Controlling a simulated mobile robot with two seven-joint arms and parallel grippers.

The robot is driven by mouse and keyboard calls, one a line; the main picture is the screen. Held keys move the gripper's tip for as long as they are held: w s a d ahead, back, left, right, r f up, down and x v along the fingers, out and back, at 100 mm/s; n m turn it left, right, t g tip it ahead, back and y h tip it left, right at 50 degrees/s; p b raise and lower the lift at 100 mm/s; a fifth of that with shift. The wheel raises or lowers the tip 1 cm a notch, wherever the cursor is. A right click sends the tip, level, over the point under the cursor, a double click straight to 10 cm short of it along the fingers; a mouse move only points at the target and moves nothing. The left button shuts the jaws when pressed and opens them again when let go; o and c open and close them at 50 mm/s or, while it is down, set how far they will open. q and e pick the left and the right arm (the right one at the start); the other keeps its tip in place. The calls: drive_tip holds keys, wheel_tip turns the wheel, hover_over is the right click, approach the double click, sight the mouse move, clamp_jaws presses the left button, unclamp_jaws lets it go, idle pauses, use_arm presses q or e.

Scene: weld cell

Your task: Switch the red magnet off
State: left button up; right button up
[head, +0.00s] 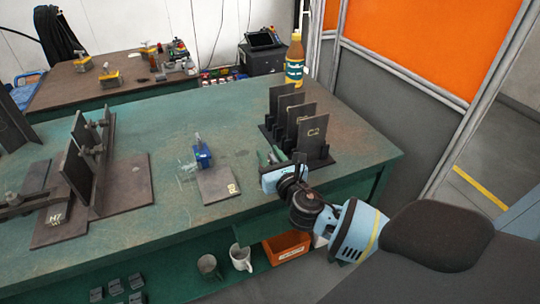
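I cannot make out a red magnet for certain. A small blue block with a knob (202,152) stands at the back edge of a flat steel plate (216,185) on the green bench. A small red item (178,43) shows among tools on the far table, too small to name. My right gripper (272,178) is over the bench's front edge, right of the plate and in front of the black plate rack. Its fingers are too small and hidden to tell whether they are open. My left gripper is not in view.
The green bench (230,105) has free room behind the blue block. Upright dark plates stand in a rack (318,160) at right. A welded steel assembly (125,185) fills the left. A bottle (294,62) stands at the back corner. Mugs (241,257) and an orange bin (287,247) sit below.

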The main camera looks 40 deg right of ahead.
drive_tip(key=shift+c, duration=0.4)
clamp_jaws()
